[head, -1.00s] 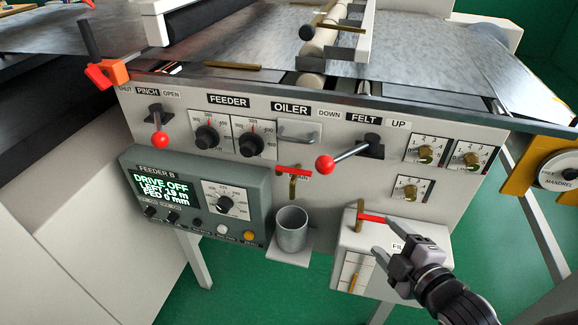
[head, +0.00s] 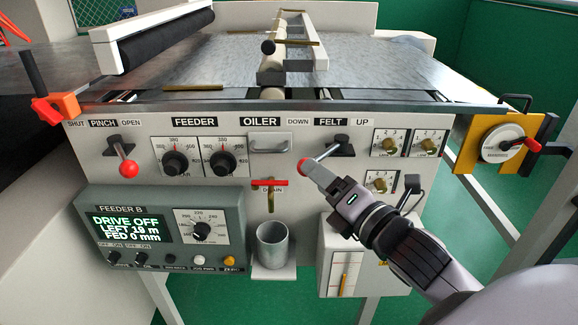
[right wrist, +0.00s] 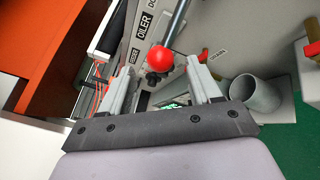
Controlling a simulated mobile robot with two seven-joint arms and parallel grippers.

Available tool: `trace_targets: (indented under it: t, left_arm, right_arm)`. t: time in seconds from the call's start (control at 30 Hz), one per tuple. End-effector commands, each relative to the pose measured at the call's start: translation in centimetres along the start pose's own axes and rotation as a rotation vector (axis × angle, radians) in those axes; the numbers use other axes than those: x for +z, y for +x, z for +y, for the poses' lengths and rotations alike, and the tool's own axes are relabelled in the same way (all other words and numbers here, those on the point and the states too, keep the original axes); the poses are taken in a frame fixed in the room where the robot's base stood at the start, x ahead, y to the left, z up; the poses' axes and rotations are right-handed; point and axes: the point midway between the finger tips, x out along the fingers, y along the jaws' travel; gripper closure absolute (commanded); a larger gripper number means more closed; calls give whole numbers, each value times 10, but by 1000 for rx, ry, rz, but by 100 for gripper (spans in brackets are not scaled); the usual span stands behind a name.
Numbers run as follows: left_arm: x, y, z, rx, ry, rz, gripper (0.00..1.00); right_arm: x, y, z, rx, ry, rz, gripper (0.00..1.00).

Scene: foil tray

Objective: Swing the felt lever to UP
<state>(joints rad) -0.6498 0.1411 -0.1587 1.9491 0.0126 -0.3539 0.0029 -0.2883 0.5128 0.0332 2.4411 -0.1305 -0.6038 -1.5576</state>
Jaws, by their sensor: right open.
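The felt lever (head: 328,152) is a metal rod with a red ball knob, under the FELT label (head: 330,122) between DOWN and UP. Its rod runs from a dark pivot down and left, toward the DOWN side. My right gripper (head: 309,172) is at the knob in the head view, hiding part of it. In the right wrist view the red knob (right wrist: 159,59) shows in line with the gap between the open fingers, near their tips. I cannot tell whether the fingers touch it. My left gripper is not in view.
The drain valve with a red handle (head: 270,182) and a metal cup (head: 272,246) are left of my right gripper. The pinch lever (head: 127,163) is further left. Dial knobs (head: 388,144) sit just right of the felt lever. A white box (head: 340,265) is below.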

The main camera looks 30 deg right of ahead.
Motion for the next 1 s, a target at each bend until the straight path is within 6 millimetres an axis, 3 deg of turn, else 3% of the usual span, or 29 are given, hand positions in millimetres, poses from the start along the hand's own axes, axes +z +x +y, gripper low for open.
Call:
trace_targets:
  t: [0.17,0.6,1.0]
  left_arm:
    - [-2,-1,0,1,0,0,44]
    - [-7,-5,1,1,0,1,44]
    - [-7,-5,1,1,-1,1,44]
  right_arm:
    - [1,11,1,1,-3,-3,37]
    - [1,61,1,1,1,-1,37]
    - [0,71,0,1,-1,0,37]
